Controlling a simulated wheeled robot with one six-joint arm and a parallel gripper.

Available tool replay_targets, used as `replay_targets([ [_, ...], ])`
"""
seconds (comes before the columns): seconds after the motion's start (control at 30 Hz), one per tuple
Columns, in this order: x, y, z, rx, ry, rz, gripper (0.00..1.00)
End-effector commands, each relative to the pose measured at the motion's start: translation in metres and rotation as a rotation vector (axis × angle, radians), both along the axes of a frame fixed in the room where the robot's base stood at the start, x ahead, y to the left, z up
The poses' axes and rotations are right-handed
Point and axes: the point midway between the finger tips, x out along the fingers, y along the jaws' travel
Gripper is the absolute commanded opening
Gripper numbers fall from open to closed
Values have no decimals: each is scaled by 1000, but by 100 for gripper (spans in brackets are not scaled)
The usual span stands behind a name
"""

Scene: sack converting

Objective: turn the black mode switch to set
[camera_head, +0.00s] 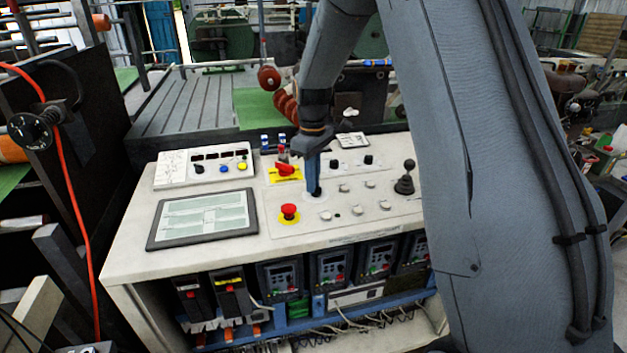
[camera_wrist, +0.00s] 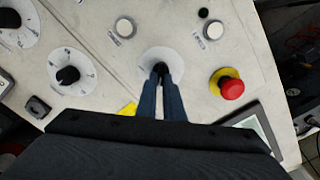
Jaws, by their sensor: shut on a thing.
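The black mode switch (camera_wrist: 159,67) sits on a round white dial plate (camera_wrist: 160,56) on the panel. My gripper (camera_wrist: 161,78) points down at it, with its two blue fingers close together and shut on the knob. The fingers cover most of the switch, so which way it points cannot be told. In the head view my gripper (camera_head: 314,187) stands upright over the panel, its tips at the switch (camera_head: 315,194). The marks on the plate are too small to read.
A red mushroom button (camera_wrist: 231,88) on yellow is to the right in the wrist view; another black knob (camera_wrist: 68,75) is to the left. White buttons (camera_wrist: 125,27) stand nearby. The head view shows a joystick (camera_head: 404,180), a tablet-like screen (camera_head: 205,216) and a red-handled switch (camera_head: 287,170).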

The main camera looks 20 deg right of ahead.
Motion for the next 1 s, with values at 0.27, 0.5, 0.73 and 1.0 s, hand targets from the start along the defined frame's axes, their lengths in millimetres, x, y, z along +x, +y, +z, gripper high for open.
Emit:
replay_targets([
  [0.27,1,1,1,1,-4,46,0],
  [0.5,1,1,1,1,-4,50,0],
  [0.73,1,1,1,1,-4,49,26],
  [1.0,0,0,1,1,-2,48,27],
])
